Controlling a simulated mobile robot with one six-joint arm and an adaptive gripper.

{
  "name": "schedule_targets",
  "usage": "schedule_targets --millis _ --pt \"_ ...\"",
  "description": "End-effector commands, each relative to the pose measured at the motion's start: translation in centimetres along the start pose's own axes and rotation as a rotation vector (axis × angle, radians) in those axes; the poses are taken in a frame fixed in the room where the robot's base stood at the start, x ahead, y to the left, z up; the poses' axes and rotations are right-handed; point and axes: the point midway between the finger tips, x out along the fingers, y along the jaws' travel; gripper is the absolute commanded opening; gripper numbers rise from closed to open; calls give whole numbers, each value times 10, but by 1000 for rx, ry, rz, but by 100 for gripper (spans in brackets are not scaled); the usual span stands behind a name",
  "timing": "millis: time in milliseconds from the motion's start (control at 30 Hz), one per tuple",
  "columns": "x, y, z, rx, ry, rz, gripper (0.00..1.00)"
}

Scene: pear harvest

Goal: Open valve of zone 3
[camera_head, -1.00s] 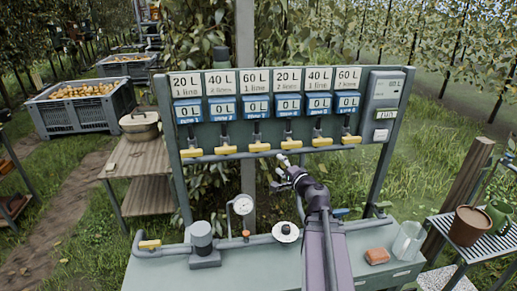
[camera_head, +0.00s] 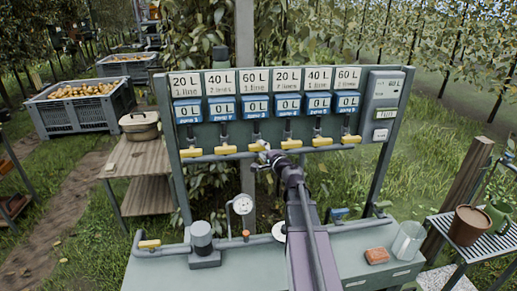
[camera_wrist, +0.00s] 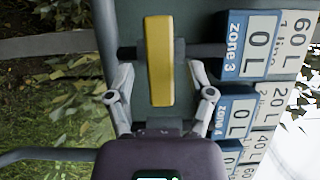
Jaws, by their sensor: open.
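The zone 3 valve has a yellow handle (camera_head: 257,147) lying along the grey pipe, under the third blue display (camera_head: 255,105), which reads 0 L. My gripper (camera_head: 267,158) is at the right end of this handle and partly covers it. In the wrist view the yellow handle (camera_wrist: 159,60) runs up and down, in line with the "zone 3" label (camera_wrist: 249,45). My gripper (camera_wrist: 162,88) is open there, with one finger on each side of the handle's near end. I see gaps at both sides; depth is hard to judge.
Other yellow handles, such as zone 2's (camera_head: 225,149) and zone 4's (camera_head: 290,144), sit close on both sides along the pipe.

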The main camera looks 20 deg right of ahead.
Motion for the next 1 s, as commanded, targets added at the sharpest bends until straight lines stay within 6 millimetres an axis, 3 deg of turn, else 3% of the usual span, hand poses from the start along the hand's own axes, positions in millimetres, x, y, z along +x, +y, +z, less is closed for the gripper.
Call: schedule_targets --millis 200,600,633,800,867,1000 --pt "20 0 0 0 -2 0 69" --pt "23 0 1 0 -1 0 69" --pt "23 0 1 0 -1 0 66" --pt "23 0 1 0 -2 0 15" --pt "23 0 1 0 -2 0 0" --pt "23 0 3 0 -1 0 0"
